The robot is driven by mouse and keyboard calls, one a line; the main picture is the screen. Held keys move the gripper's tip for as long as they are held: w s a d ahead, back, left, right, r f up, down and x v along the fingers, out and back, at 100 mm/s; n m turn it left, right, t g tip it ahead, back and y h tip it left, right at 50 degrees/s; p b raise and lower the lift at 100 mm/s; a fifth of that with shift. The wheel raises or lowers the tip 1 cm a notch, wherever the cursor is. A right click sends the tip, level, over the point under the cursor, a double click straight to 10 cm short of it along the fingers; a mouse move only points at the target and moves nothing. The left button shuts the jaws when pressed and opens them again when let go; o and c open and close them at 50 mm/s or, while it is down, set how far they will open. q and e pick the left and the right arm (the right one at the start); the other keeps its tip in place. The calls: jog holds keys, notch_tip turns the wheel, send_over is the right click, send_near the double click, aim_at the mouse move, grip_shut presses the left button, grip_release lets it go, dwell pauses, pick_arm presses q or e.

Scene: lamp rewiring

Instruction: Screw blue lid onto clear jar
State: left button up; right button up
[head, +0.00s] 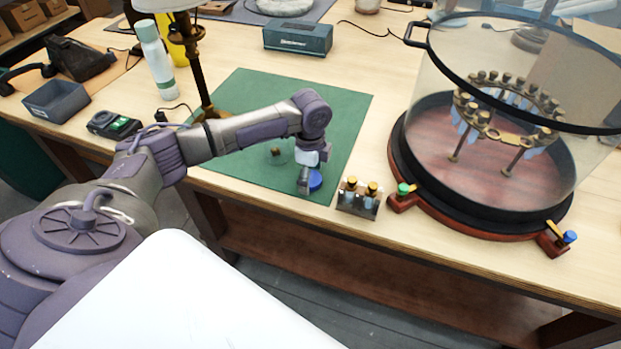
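A blue lid (316,181) is at the front edge of the green mat, right at the fingertips of my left gripper (309,180). A grey finger covers the lid's left side, and the other finger cannot be made out clearly. I cannot tell whether the fingers grip the lid or are only beside it. A clear round jar (268,157), hard to see against the mat, seems to stand just left of the gripper with a small brown piece in or behind it. My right gripper is not in view.
The green mat (240,90) is mostly free behind my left arm. A small rack with brass-capped bottles (358,197) stands close right of the gripper. A large glass-walled apparatus (483,215) fills the right side. A lamp stand (190,65) rises at the mat's left.

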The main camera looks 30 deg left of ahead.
pick_arm(q)
jog(key=c, duration=0.4)
jog(key=shift+r, duration=0.1)
notch_tip(320, 180, up, 10)
jog(key=b, duration=0.1)
dwell(0.4)
